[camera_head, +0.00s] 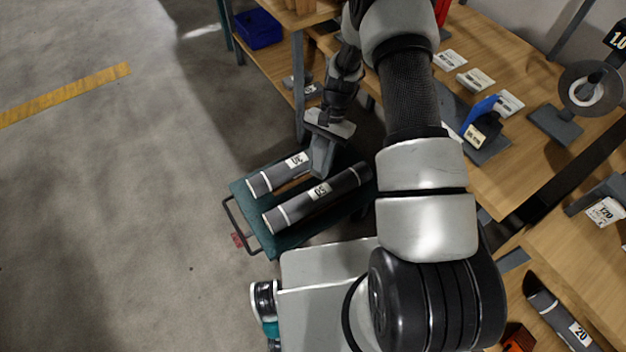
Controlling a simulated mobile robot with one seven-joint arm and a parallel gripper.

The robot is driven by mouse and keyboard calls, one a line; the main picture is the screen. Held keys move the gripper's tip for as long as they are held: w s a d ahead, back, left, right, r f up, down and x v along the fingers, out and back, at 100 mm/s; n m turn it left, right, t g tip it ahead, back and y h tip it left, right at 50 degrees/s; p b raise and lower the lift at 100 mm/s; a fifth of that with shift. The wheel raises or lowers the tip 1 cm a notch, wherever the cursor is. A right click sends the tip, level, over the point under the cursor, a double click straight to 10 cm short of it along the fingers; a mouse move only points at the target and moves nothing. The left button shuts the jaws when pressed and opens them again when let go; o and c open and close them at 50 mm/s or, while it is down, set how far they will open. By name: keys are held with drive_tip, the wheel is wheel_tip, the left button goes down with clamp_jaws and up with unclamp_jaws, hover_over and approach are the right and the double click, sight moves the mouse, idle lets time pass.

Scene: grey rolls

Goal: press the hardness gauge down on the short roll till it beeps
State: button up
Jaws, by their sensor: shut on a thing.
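Two dark grey rolls with light bands lie side by side on a green cart. The short roll (270,180), labelled 30, is at the back left. The longer roll (290,213), labelled 50, lies in front of it. My gripper (321,170) points down at the right end of the short roll, behind the longer one. It is shut on a small grey thing, seemingly the hardness gauge, whose outline merges with the fingers. I cannot tell whether its tip touches the roll. No display or reading is visible.
The green cart (246,196) has a dark handle at its left. A wooden bench (510,175) with stands, cards and a blue-handled tool (481,112) runs along the right. A blue bin (257,28) sits on a shelf at the back. Open floor lies left.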

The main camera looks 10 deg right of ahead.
drive_tip(key=w+f+m+t+b, duration=0.1)
drive_tip(key=w+f+m+b, duration=0.2)
drive_tip(key=f, duration=0.4)
drive_tip(key=w+d+f+m+t+b, duration=0.1)
drive_tip(key=w+f+m+b, duration=0.3)
drive_tip(key=f, duration=0.4)
drive_tip(key=w+f+m+t+y+b, duration=0.1)
drive_tip(key=w+f+m+t+b, duration=0.2)
drive_tip(key=f+m, duration=0.4)
drive_tip(key=shift+w+d+f+b, duration=0.2)
drive_tip(key=shift+w+f+b, duration=0.2)
drive_tip(key=shift+w+b, duration=0.5)
drive_tip(key=shift+w+a, duration=0.1)
drive_tip(key=b, duration=0.5)
hover_over(315, 190)
wheel_tip(315, 190, down, 6)
drive_tip(key=shift+r, duration=0.1)
drive_tip(key=shift+f+b, duration=0.3)
drive_tip(key=shift+f, duration=0.4)
drive_tip(key=shift+r, duration=0.1)
wheel_tip(315, 190, up, 7)
drive_tip(key=p, duration=0.4)
